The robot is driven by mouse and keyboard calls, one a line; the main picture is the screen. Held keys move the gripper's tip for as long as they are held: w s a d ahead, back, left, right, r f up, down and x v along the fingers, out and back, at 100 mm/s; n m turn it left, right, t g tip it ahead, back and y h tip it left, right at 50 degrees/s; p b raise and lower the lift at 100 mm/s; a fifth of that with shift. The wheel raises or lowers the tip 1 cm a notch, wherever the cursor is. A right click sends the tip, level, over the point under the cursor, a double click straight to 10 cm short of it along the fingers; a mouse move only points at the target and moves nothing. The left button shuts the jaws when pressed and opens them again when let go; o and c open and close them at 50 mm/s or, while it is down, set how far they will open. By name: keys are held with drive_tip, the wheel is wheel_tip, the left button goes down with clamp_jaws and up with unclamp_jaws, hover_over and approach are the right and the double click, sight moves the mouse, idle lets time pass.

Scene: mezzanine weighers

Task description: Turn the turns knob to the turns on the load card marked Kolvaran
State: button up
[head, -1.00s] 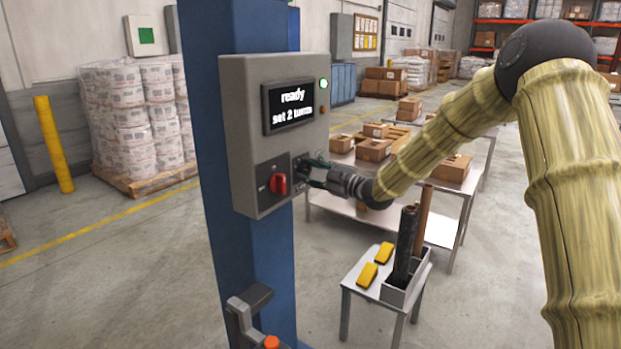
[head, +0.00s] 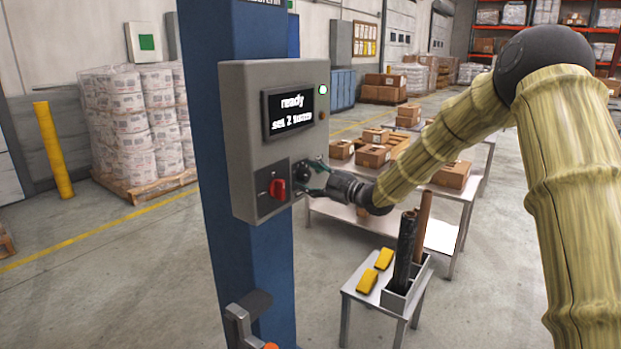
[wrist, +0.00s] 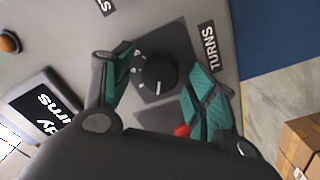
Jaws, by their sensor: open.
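The black turns knob (wrist: 158,73) sits on a dark plate beside a label reading TURNS in the wrist view; in the head view the knob (head: 302,171) is on the lower right of the grey control box (head: 240,130). A white pointer mark shows on it. My gripper (head: 312,176) is open in front of it; in the wrist view its green-padded fingers (wrist: 160,88) stand on either side of the knob, apart from it. The box's screen (head: 290,110) reads "ready" and "set 2 turns". The Kolvaran load card cannot be made out.
A red switch (head: 277,188) sits just left of the turns knob. The box is on a blue column (head: 245,270). A small stand (head: 372,293) with yellow blocks and upright rolls is below. A table with cartons (head: 373,156) stands behind my arm.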

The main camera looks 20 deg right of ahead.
drive_tip(key=v, duration=1.2)
drive_tip(key=shift+w, duration=0.1)
drive_tip(key=shift+f, duration=0.1)
drive_tip(key=s+a+f+m+g+h+p, duration=0.1)
drive_tip(key=s+a+f+m+g+h, duration=0.25)
drive_tip(key=f, duration=0.85)
drive_tip(key=s+a+f+m+h+p, duration=0.1)
drive_tip(key=s+a+f+m, duration=0.25)
drive_tip(key=s+f, duration=0.55)
drive_tip(key=s+a+f+m+g+h, duration=0.2)
drive_tip(key=s+f+m, duration=0.2)
drive_tip(key=f, duration=1)
drive_tip(key=s+a+f+m+g+h+p, duration=0.1)
drive_tip(key=s+f+m+g, duration=0.1)
drive_tip(key=s+f, duration=0.45)
drive_tip(key=s+a+f+m+g+h, duration=0.15)
drive_tip(key=s+f, duration=0.25)
drive_tip(key=s, duration=0.5)
drive_tip(key=s+f+m+g+h, duration=0.1)
drive_tip(key=s+f+g, duration=0.1)
drive_tip(key=s, duration=0.9)
drive_tip(key=s+f+m+g+p, duration=0.1)
drive_tip(key=s+f+m+g, duration=0.1)
drive_tip(key=s, duration=0.9)
drive_tip(key=shift+f+g+h, duration=0.25)
drive_tip(key=shift+g+h, duration=0.15)
drive_tip(key=shift+g, duration=0.5)
